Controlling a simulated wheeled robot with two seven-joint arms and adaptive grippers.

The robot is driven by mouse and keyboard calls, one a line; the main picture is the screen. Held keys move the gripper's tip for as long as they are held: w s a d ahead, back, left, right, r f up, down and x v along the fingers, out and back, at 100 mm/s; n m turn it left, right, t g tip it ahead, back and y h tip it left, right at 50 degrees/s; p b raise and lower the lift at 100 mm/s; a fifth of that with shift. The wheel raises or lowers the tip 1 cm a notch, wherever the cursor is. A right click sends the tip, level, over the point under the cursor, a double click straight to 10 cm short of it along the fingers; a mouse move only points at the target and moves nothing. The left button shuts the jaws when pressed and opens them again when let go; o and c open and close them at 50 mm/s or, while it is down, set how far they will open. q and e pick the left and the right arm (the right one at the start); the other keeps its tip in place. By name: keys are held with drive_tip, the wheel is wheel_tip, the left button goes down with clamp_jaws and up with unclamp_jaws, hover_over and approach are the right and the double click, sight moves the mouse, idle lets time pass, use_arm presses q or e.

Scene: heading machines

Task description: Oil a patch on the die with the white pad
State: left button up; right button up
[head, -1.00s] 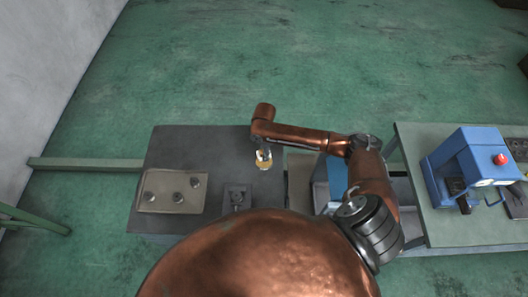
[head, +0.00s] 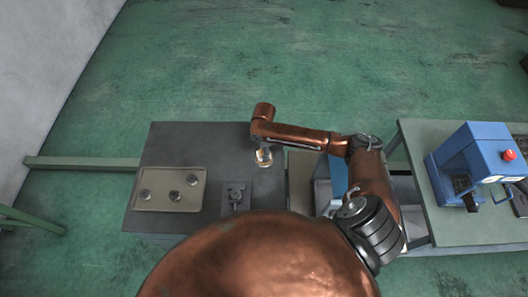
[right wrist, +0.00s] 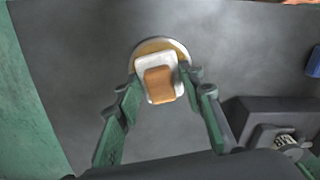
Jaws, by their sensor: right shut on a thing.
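The white pad (right wrist: 141,66) with its orange-brown block handle (right wrist: 160,84) is between the fingertips of my right gripper (right wrist: 161,88), which is shut on it. Beyond the pad in the right wrist view is a round, pale-rimmed dish (right wrist: 178,46) with an amber inside, partly covered by the pad. I cannot tell whether pad and dish touch. In the head view the dish (head: 264,159) is below the end of my right arm, which hides most of the gripper. A dark block with a metal part, apparently the die (head: 236,194), is left of and nearer than the dish. My left gripper is not in view.
A beige tray (head: 158,205) with round metal parts lies on the left of the dark table (head: 215,145). A blue machine (head: 470,155) with a red button stands on the green bench (head: 415,150) at right. The table's far left area is clear.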

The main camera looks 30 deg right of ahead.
drive_tip(key=shift+f, duration=0.5)
idle(0.6)
drive_tip(key=shift+s+f+p, duration=0.1)
drive_tip(key=shift+p, duration=0.2)
idle(2.0)
wheel_tip(320, 180, up, 7)
drive_tip(key=p, duration=0.8)
idle(0.9)
